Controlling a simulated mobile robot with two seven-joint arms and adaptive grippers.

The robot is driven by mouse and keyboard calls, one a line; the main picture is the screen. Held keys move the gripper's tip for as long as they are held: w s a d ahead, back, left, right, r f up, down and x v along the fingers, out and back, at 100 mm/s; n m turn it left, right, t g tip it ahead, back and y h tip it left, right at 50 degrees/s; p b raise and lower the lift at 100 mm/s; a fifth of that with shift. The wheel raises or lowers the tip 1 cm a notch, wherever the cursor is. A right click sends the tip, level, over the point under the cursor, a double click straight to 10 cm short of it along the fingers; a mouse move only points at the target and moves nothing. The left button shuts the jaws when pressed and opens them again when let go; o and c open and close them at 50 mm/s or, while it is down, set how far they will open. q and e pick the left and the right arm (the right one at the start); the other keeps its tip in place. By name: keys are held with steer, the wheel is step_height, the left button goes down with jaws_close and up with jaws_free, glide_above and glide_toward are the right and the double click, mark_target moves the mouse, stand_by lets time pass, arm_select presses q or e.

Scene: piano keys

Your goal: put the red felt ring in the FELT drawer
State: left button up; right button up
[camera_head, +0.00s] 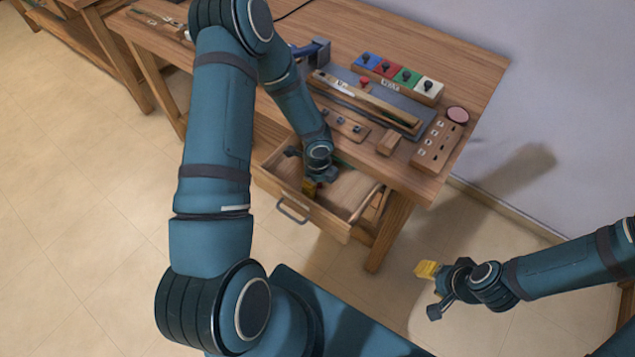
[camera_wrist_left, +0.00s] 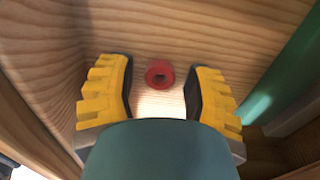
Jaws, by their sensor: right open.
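A wooden drawer (camera_head: 326,222) under the bench is pulled open; its label is not readable. My left gripper (camera_head: 303,172) is down inside it. The left wrist view shows the red felt ring (camera_wrist_left: 159,74) lying on pale wood between the spread yellow fingertips of this gripper (camera_wrist_left: 160,88). Gaps show on both sides of the ring, so the fingers are not closed on it. My right gripper (camera_head: 431,291) is open and empty, off to the right of the bench above the floor.
The workbench (camera_head: 480,70) holds a row of blue, red, green and white blocks with knobs (camera_head: 397,80), a long wooden strip, a holed block (camera_head: 437,146) and a pink disc (camera_head: 458,115). Drawer walls stand close around my left gripper. The floor in front is clear.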

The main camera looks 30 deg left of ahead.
arm_select(q)
steer(key=shift+r, duration=0.1)
steer(key=shift+r, duration=0.25)
step_height(320, 180, up, 12)
steer(key=p, duration=0.4)
steer(key=shift+f, duration=0.15)
stand_by(0.4)
